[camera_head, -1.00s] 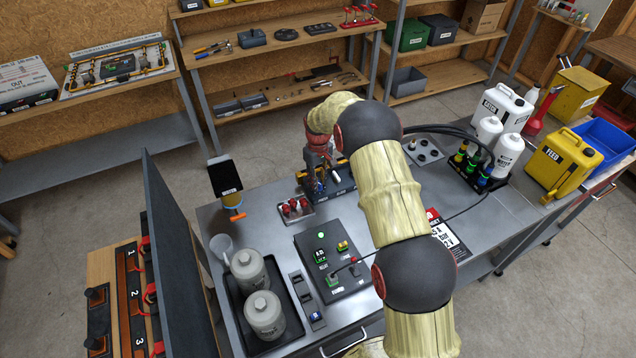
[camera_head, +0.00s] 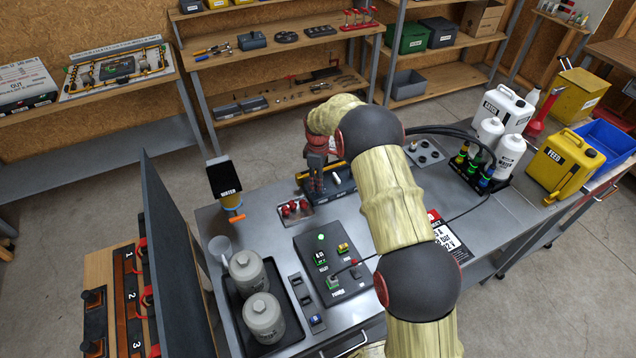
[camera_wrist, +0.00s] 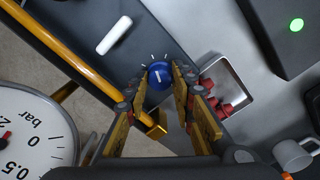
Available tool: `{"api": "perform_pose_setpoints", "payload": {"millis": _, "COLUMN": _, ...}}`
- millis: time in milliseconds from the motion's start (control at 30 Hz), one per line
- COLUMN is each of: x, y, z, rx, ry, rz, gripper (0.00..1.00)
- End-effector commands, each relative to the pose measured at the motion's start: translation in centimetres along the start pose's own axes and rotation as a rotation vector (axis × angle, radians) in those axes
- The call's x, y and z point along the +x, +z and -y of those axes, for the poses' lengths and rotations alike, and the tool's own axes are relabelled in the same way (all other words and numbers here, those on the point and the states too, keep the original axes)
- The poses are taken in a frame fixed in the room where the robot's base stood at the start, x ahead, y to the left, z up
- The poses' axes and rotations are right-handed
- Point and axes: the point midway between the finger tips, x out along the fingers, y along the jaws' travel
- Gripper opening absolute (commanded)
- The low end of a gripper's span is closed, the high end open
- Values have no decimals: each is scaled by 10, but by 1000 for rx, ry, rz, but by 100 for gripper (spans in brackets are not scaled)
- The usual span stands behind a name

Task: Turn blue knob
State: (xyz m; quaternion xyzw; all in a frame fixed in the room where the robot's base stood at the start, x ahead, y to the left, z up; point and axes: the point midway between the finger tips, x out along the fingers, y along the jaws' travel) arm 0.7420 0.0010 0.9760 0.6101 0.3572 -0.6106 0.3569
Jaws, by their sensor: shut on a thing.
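The blue knob (camera_wrist: 159,75) shows in the wrist view, a round dial with a white pointer line and white tick marks around it on a dark panel (camera_wrist: 95,62). My gripper (camera_wrist: 160,88) has its two fingers on either side of the knob, closed on it. In the head view my gripper (camera_head: 317,180) points down over the dark panel (camera_head: 343,182) at the back of the bench. The knob is hidden there behind the gripper.
A white lever (camera_wrist: 114,36) and a yellow bar (camera_wrist: 75,62) lie close to my fingers. A pressure gauge (camera_wrist: 35,130) fills the lower left of the wrist view. A tray of red parts (camera_head: 296,209) and a control box (camera_head: 331,262) stand nearby.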

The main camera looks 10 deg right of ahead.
Motion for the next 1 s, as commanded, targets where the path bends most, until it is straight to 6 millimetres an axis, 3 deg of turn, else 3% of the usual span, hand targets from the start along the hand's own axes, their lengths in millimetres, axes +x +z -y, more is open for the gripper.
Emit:
{"api": "perform_pose_setpoints", "payload": {"millis": 433, "x": -3, "y": -2, "z": -2, "rx": -11, "ry": 5, "rz": -4, "gripper": 0}}
{"api": "perform_pose_setpoints", "payload": {"millis": 467, "x": -3, "y": -2, "z": -2, "rx": -11, "ry": 5, "rz": -4, "gripper": 25}}
{"api": "perform_pose_setpoints", "payload": {"millis": 500, "x": -3, "y": -2, "z": -2, "rx": -11, "ry": 5, "rz": -4, "gripper": 28}}
{"api": "perform_pose_setpoints", "payload": {"millis": 600, "x": -2, "y": -1, "z": -1, "rx": -11, "ry": 4, "rz": -3, "gripper": 33}}
{"api": "perform_pose_setpoints", "payload": {"millis": 1000, "x": -8, "y": -1, "z": -1, "rx": -10, "ry": 3, "rz": -2, "gripper": 33}}
